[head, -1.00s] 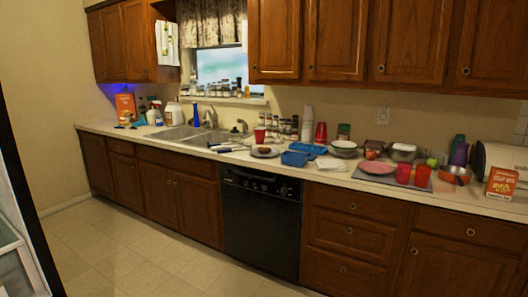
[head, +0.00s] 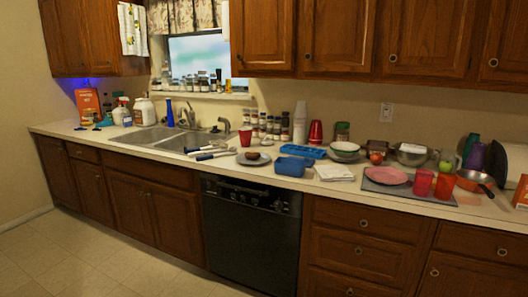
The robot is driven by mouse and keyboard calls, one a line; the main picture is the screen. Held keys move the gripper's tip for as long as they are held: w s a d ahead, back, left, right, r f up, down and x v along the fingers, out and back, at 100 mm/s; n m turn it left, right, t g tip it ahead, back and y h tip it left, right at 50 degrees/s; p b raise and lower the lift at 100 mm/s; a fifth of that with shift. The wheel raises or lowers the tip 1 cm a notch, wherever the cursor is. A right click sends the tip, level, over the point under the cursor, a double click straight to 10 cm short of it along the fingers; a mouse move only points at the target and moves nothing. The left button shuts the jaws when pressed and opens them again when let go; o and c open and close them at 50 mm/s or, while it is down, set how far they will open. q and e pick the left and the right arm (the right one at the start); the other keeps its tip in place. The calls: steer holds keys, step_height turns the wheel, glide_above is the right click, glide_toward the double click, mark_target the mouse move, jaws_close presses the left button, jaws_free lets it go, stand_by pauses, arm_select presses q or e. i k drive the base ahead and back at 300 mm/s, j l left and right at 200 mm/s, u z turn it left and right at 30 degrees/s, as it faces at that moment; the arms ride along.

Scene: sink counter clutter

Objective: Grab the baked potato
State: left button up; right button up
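A small brown lump that looks like the baked potato (head: 253,156) lies on a grey plate (head: 264,163) on the counter, just right of the sink. It is small in the head view, so I cannot be sure of its identity. A red cup (head: 245,136) stands behind it to the left, and a blue container (head: 294,167) sits to its right. Neither of my grippers shows in the view.
The counter (head: 210,168) is crowded on the right with a pink plate (head: 386,175), red cups (head: 423,183), bowls and a pan (head: 474,181). Blue-handled utensils (head: 208,152) lie by the sink (head: 150,138). The floor (head: 90,255) at left is clear.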

mark_target(250, 155)
steer(key=i+j+z, duration=0.3)
steer(key=i, duration=0.2)
steer(key=i+j+z, duration=0.25)
steer(key=i+j, duration=0.2)
steer(key=i+j+z, duration=0.3)
steer(key=j, duration=0.3)
steer(key=i+j+z, duration=0.15)
steer(key=i+j, duration=0.05)
steer(key=j, duration=0.1)
